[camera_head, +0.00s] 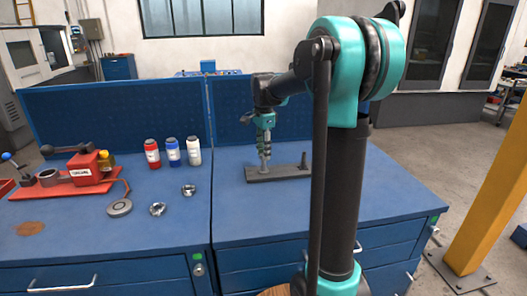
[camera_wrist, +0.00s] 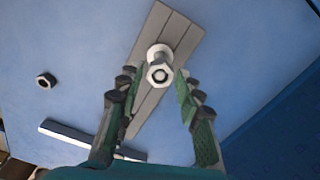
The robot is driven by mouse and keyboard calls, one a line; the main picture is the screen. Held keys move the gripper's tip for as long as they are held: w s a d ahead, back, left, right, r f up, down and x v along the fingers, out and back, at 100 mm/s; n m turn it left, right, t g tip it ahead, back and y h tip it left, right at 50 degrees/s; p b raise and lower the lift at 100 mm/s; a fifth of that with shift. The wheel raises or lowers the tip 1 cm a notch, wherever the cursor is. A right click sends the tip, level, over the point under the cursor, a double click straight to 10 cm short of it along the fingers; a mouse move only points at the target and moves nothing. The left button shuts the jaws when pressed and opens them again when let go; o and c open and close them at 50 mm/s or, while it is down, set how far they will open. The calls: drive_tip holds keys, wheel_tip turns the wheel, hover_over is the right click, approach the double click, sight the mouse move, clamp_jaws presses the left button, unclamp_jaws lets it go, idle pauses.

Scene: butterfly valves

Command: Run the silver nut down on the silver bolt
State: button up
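The silver nut (camera_wrist: 158,73) appears in the wrist view as a pale hexagon with a dark ring at its centre. It sits around the end of the silver bolt, whose wider pale lower part (camera_wrist: 160,51) shows just behind it. The bolt stands on a grey grooved base plate (camera_wrist: 176,42), which also shows in the head view (camera_head: 287,175). My gripper (camera_wrist: 156,80) is open, with one green-padded finger on each side of the nut and a visible gap at both sides. In the head view my gripper (camera_head: 264,148) points down over the plate's left part.
A second, dark bolt (camera_head: 303,162) stands at the plate's right end. Two loose nuts (camera_head: 157,209) (camera_head: 188,190) lie on the left bench, near a red tool (camera_head: 80,175) and red, blue and white bottles (camera_head: 173,152). A blue backboard (camera_head: 240,98) stands behind. The right bench front is clear.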

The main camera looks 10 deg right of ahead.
drive_tip(key=n, duration=1)
drive_tip(key=shift+n, duration=0.3)
